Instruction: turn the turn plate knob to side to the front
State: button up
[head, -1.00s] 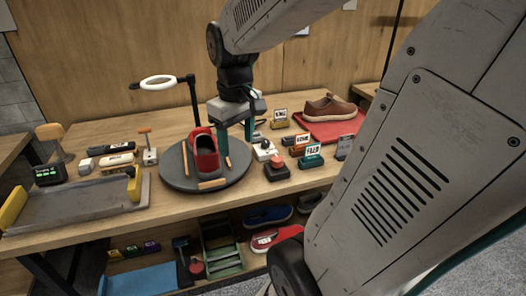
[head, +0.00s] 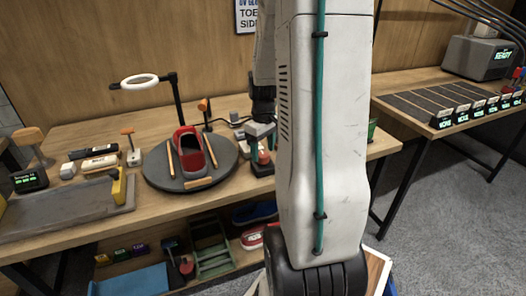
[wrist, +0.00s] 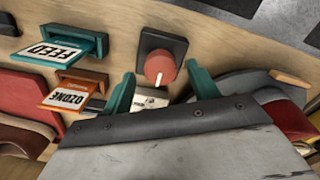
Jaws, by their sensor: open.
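The turn plate (head: 215,178) is a dark round disc on the bench, with a red sneaker (head: 188,155) on it. The knob (head: 263,157) is red on a dark square base, just right of the plate. In the wrist view the knob (wrist: 160,68) stands between and a little beyond the two teal fingertips. My gripper (head: 261,146) is open above the knob; in the wrist view its fingers (wrist: 162,88) are apart with nothing held between them. My arm hides part of the bench to the right of the knob.
A grey tray (head: 70,215) lies on the left. The second table (head: 415,85) is at right.

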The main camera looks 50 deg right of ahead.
jog(key=shift+f, duration=0.6)
jog(key=shift+c, duration=0.2)
jog(key=c, duration=0.9)
jog(key=shift+c, duration=0.2)
